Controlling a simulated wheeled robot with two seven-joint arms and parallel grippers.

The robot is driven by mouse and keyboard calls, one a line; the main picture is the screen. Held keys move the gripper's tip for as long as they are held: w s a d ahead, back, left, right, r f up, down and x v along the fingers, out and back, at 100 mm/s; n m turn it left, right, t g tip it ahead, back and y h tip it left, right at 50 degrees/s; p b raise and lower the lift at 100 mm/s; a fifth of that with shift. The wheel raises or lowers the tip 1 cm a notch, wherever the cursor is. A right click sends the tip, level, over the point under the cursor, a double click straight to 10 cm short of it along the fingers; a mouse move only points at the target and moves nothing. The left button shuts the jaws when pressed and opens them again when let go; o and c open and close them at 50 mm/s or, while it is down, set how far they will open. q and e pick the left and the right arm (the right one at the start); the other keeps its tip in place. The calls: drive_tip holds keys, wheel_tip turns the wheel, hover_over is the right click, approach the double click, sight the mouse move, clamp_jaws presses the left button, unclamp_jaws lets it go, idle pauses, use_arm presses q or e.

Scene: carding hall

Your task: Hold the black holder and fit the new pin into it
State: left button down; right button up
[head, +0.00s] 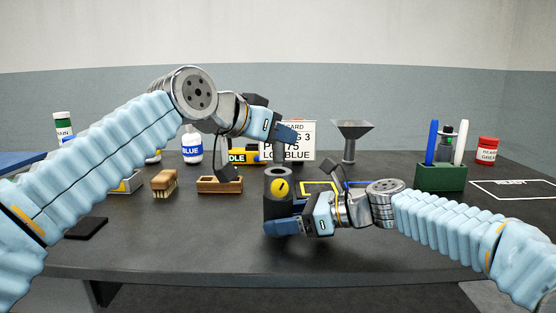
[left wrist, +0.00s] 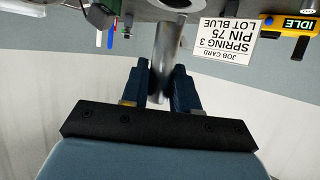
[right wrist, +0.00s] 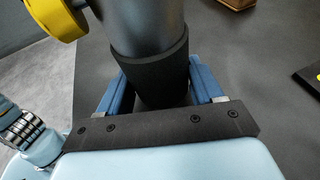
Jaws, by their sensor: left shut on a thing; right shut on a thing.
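The black holder (head: 270,208), a dark upright cylinder with a yellow knob (head: 280,187) on its side, stands at the middle of the table. My right gripper (head: 283,226) is shut around its lower part; the holder (right wrist: 150,80) fills the space between the fingers in the right wrist view. My left gripper (head: 286,134) is above it, shut on the new pin (head: 279,152), a grey metal rod pointing down. In the left wrist view the pin (left wrist: 166,52) runs toward the holder's round top. I cannot tell whether its tip is inside the mouth.
Behind stand a job card (head: 305,128), a funnel on a stand (head: 350,132), a yellow IDLE device (head: 240,158) and a blue-labelled bottle (head: 192,150). A green box (head: 440,179) is right, a wooden tray (head: 220,186) and brush (head: 164,184) left. The front table is mostly clear.

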sight(275, 155)
use_arm(q)
drive_tip(key=shift+f, duration=2.2)
drive_tip(key=c, duration=0.8)
unclamp_jaws()
drive_tip(key=shift+f, duration=0.15)
drive_tip(key=shift+c, duration=0.2)
drive_tip(key=shift+r, duration=0.2)
drive_tip(key=v, duration=1.2)
